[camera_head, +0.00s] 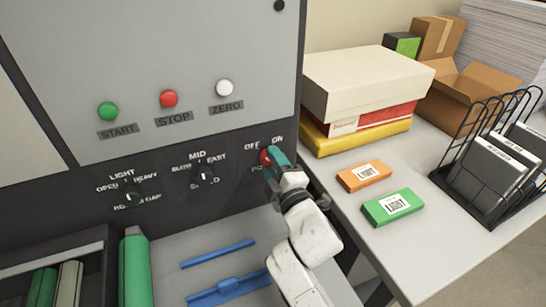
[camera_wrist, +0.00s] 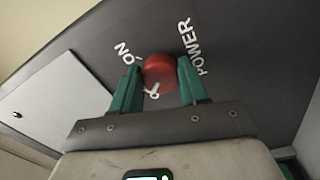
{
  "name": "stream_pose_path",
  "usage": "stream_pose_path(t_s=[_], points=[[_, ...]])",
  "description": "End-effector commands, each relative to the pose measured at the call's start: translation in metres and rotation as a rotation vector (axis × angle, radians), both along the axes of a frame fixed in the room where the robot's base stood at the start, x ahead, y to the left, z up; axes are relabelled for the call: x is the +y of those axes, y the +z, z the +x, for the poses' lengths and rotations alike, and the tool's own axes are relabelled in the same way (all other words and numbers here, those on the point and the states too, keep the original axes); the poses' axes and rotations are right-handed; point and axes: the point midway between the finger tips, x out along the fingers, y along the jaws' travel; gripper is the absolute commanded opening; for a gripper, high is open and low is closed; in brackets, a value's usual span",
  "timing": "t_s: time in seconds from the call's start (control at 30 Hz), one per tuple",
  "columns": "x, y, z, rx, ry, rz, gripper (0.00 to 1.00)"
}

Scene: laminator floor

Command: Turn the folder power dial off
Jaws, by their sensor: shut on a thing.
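The red power dial (camera_head: 265,157) is on the dark lower panel of the machine, at the panel's right end, with OFF and ON printed above it. In the wrist view the red dial (camera_wrist: 158,72) sits between the two green fingers, with ON and POWER lettering beside it. A pale mark shows on the dial's lower edge; I cannot tell for sure which word it points to. My gripper (camera_wrist: 157,84) is shut on the dial, one finger on each side. In the head view my gripper (camera_head: 270,163) partly hides the dial and the POWER label.
Black knobs (camera_head: 205,176) and the start, red stop (camera_head: 169,98) and zero buttons are to the left. A side table (camera_head: 400,166) at right holds boxes, an orange pack (camera_head: 363,178), a green pack (camera_head: 393,207) and a wire rack (camera_head: 490,170). Blue bars (camera_head: 218,253) lie below.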

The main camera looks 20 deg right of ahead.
Motion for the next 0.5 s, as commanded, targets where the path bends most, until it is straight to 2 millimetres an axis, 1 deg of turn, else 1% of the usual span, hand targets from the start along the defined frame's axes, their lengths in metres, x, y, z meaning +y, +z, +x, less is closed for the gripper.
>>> stream_pose_path(t_s=[0.2, 0.5], points=[[0.0011, 0.0015, 0.0001, 0.000, 0.003, -0.091, 0.14], [0.0014, 0.0003, 0.0001, -0.001, 0.003, -0.135, 0.14]])
